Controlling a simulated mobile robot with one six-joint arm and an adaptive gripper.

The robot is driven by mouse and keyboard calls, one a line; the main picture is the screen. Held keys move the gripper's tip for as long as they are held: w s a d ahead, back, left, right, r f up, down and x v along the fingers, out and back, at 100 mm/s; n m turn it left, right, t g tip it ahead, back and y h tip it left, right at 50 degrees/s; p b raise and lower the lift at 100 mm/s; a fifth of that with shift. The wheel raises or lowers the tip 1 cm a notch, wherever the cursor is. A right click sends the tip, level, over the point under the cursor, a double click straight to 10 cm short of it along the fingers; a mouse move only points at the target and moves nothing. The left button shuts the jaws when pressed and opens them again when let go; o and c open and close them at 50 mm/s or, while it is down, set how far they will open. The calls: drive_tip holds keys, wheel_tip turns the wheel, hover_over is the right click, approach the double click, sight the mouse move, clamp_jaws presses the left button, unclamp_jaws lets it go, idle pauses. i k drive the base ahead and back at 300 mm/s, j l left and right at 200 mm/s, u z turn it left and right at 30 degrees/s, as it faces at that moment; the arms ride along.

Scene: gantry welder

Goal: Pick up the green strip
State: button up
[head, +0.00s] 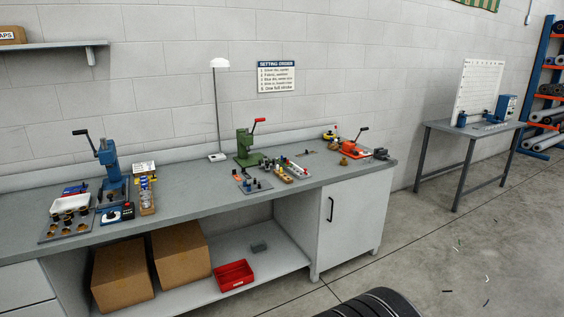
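Several small thin strips lie scattered on the concrete floor at the lower right. One pale strip (487,279) and a dark strip (447,291) show among them. My gripper is not in view.
A long grey workbench (215,190) runs along the wall with a blue press (111,165) and small parts. Cardboard boxes (181,253) and a red bin (233,275) sit below. A grey table (470,132) stands right. A black ribbed shape (372,304) is at bottom. Floor at right is mostly open.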

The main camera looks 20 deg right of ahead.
sight(284, 162)
drive_tip(key=i+l+u, duration=0.1)
drive_tip(key=i+l, duration=3.1)
drive_tip(key=l, duration=0.15)
